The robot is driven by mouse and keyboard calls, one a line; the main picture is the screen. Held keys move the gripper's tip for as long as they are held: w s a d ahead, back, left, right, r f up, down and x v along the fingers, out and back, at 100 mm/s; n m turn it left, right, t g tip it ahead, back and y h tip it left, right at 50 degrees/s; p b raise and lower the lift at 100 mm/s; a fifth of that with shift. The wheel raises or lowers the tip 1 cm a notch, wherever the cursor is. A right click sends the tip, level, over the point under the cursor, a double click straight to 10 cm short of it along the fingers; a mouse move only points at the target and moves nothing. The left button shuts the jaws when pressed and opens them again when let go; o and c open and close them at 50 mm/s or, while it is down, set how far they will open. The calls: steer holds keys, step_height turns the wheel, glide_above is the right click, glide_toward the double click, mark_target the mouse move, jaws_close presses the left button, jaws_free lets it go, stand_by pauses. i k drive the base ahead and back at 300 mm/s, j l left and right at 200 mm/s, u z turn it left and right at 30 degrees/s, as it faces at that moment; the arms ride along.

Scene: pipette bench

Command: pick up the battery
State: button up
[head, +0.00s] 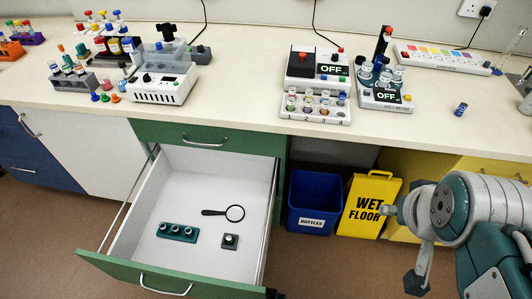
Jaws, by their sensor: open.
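A small blue cylinder (460,109) with a pale end stands alone on the right part of the bench; it looks like the battery, but it is too small to be sure. My gripper (402,248) is at the lower right, in front of the bench and the yellow sign. It is open, with nothing seen between its fingers, and partly hidden by my own arm. It is apart from the blue cylinder, lower and to its left in the picture.
An open drawer (190,155) holds a magnifying glass (234,213), a teal block (178,232) and a small dark block (230,241). A blue bin (314,190) and a yellow sign (369,203) stand below. Two devices (317,70) (385,98) read OFF; bench around the cylinder is clear.

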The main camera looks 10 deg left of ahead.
mark_target(229, 241)
steer(key=u, duration=1.55)
steer(key=i+l+u, duration=0.15)
steer(key=l, duration=0.25)
steer(key=i+l+u, duration=0.15)
steer(key=l, duration=0.25)
steer(key=i+l+u, duration=0.15)
steer(key=l, duration=0.25)
steer(key=k+j, duration=0.05)
